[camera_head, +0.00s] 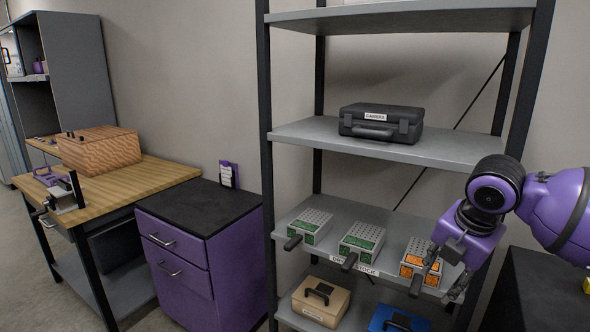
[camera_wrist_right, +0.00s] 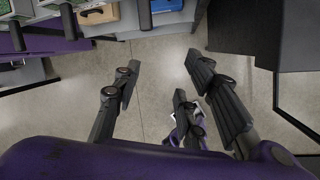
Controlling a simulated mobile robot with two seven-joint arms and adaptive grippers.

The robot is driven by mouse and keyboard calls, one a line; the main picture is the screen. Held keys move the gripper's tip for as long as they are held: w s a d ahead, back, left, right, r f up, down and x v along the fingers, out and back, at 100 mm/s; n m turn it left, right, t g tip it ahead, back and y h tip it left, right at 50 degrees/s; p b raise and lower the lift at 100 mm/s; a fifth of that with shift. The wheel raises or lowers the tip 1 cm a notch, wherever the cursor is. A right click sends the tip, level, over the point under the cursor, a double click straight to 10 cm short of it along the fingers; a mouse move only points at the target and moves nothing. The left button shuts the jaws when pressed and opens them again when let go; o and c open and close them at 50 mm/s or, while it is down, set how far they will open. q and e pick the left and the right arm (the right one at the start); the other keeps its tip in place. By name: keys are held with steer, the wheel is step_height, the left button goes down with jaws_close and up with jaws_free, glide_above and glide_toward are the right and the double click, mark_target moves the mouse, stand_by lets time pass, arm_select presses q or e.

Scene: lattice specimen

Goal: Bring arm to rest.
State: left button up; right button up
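My right arm comes in from the right in the head view, purple and dark grey. Its gripper (camera_head: 436,290) hangs fingers down in front of the shelf unit, by the orange-topped rack. In the right wrist view the same gripper (camera_wrist_right: 163,65) has its dark fingers spread wide apart. My left arm and gripper are not seen in the head view.
The shelf unit (camera_head: 402,149) holds a black camera case (camera_head: 381,123), green-topped racks (camera_head: 362,240), an orange-topped rack (camera_head: 420,264) and a tan case (camera_head: 320,301). A purple cabinet (camera_head: 200,262) and wooden bench (camera_head: 150,178) stand left.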

steer(key=w+a+f+m+t+y, duration=0.3)
steer(key=w+a+f+m+t, duration=0.25)
steer(key=w+a, duration=0.45)
steer(key=s+a+f+m+t+y, duration=0.1)
steer(key=s+a+f+m, duration=0.1)
steer(key=a+f+m, duration=0.3)
steer(key=s+f+m+t+y, duration=0.1)
steer(key=s+f+m+y, duration=0.15)
steer(key=f, duration=0.45)
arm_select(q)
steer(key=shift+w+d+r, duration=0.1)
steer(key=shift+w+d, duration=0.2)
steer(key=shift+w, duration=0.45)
arm_select(e)
steer(key=s+d+f+m+g+h, duration=0.1)
steer(key=s+f+m, duration=0.3)
steer(key=s+f, duration=0.4)
steer(key=s+d+f+m+h, duration=0.2)
steer(key=s+f, duration=0.7)
steer(key=s, duration=0.7)
steer(key=s+d+f+m+g+h, duration=0.1)
steer(key=s+f+m, duration=0.5)
steer(key=s, duration=0.6)
step_height(320, 180, down, 3)
steer(key=shift+s+d+r+g+h, duration=0.2)
steer(key=shift+s+d+g+h, duration=0.15)
steer(key=shift+d+h, duration=0.45)
